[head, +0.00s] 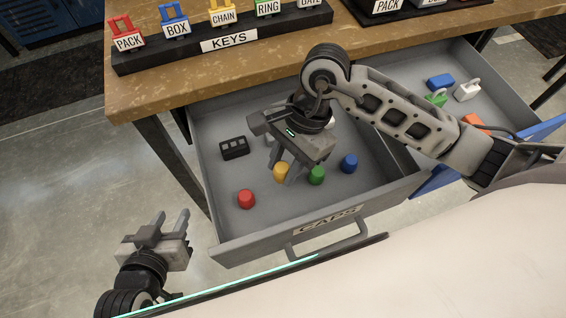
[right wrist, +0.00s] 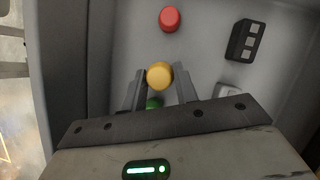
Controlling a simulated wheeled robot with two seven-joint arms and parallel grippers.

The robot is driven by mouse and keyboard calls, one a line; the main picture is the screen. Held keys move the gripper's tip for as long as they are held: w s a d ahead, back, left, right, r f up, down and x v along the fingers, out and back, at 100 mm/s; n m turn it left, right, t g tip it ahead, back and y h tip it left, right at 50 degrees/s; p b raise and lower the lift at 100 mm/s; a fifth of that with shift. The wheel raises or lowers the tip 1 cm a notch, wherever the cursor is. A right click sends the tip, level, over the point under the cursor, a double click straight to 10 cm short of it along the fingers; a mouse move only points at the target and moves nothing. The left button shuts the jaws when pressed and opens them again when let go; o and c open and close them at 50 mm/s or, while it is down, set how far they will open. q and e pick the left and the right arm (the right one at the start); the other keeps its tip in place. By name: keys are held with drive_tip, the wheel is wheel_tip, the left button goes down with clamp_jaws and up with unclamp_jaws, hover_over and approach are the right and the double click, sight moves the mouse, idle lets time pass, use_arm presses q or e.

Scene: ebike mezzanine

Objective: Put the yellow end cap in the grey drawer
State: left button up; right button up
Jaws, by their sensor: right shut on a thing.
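The yellow end cap (head: 281,173) is between the fingertips of my right gripper (head: 284,170), which is shut on it. In the right wrist view the yellow cap (right wrist: 160,75) shows at the finger ends, with a finger on each side. The cap is inside the outline of the open grey drawer (head: 245,243), labelled CAPS; I cannot tell whether it touches the drawer floor. My left gripper (head: 170,220) is open and empty, left of the drawer and outside it.
In the drawer are a red cap (head: 246,199), a green cap (head: 316,175), a blue cap (head: 349,163) and a black block (head: 234,148). A second open compartment on the right holds coloured items. A KEYS rack (head: 228,40) stands on the worktop (head: 150,92).

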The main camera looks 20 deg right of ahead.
sight(284, 177)
wheel_tip(284, 177, down, 5)
drive_tip(key=shift+r, duration=0.1)
drive_tip(key=shift+f, duration=0.4)
drive_tip(key=shift+f+b, duration=0.25)
drive_tip(key=shift+b, duration=0.05)
drive_tip(key=o, duration=0.9)
drive_tip(key=shift+r, duration=0.1)
drive_tip(key=shift+o, duration=0.2)
drive_tip(key=shift+r, duration=0.15)
drive_tip(key=shift+r+p, duration=0.2)
drive_tip(key=shift+p, duration=0.15)
drive_tip(key=v, duration=1.1)
drive_tip(key=shift+d+r, duration=0.25)
drive_tip(key=shift+r, duration=0.05)
